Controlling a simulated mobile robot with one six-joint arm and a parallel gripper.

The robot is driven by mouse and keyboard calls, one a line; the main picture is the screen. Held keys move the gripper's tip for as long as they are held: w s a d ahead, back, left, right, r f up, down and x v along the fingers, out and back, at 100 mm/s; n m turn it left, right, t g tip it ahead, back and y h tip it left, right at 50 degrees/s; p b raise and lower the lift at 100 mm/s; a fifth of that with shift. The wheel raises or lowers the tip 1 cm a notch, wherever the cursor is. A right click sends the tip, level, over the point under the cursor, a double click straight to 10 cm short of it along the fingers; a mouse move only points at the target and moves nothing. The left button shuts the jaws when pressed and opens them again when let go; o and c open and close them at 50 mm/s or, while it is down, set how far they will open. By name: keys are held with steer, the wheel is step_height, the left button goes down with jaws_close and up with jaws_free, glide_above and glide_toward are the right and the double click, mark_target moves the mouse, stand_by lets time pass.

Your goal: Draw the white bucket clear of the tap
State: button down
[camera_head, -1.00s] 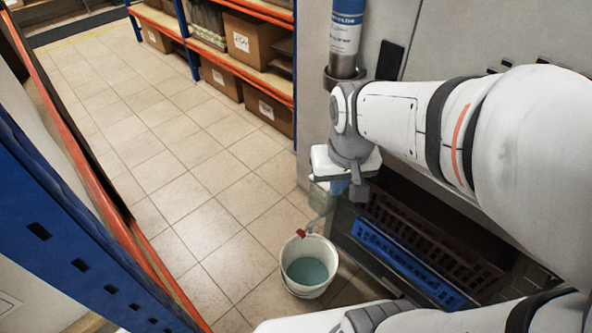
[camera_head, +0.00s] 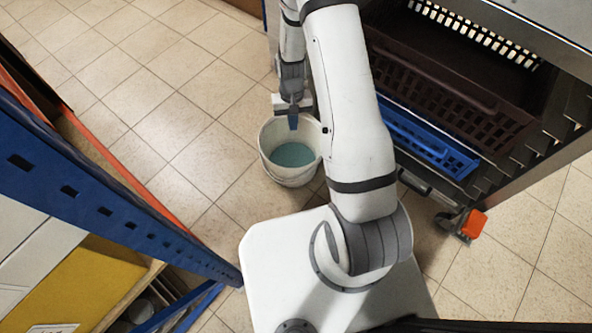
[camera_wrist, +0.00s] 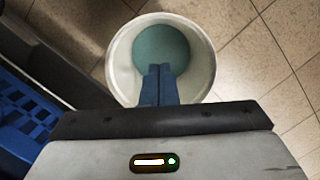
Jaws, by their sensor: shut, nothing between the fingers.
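The white bucket (camera_head: 291,172) stands upright on the tiled floor beside the cart and holds blue-green liquid. My gripper (camera_head: 293,122) points down over the far part of the bucket's opening, its blue fingers together with nothing between them. In the wrist view the shut fingertips (camera_wrist: 160,72) show in front of the liquid, and the bucket's rim (camera_wrist: 118,62) rings them. I cannot tell how far the tips are above the liquid. The tap is not visible now; my arm covers the area beside the bucket.
A cart with a dark brown crate (camera_head: 450,95) and a blue crate (camera_head: 425,138) stands to the right of the bucket. A blue and orange shelf rack (camera_head: 100,200) runs along the left. The tiled floor (camera_head: 150,90) between is free.

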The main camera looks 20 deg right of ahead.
steer(key=s+f+b, duration=0.2)
steer(key=f+b, duration=0.1)
steer(key=f, duration=0.7)
steer(key=s+f+b, duration=0.1)
steer(key=f+b, duration=0.2)
steer(key=f, duration=0.8)
steer(key=shift+s+a+g+b, duration=0.15)
steer(key=shift+s+g+b, duration=0.15)
steer(key=shift+s+b, duration=0.05)
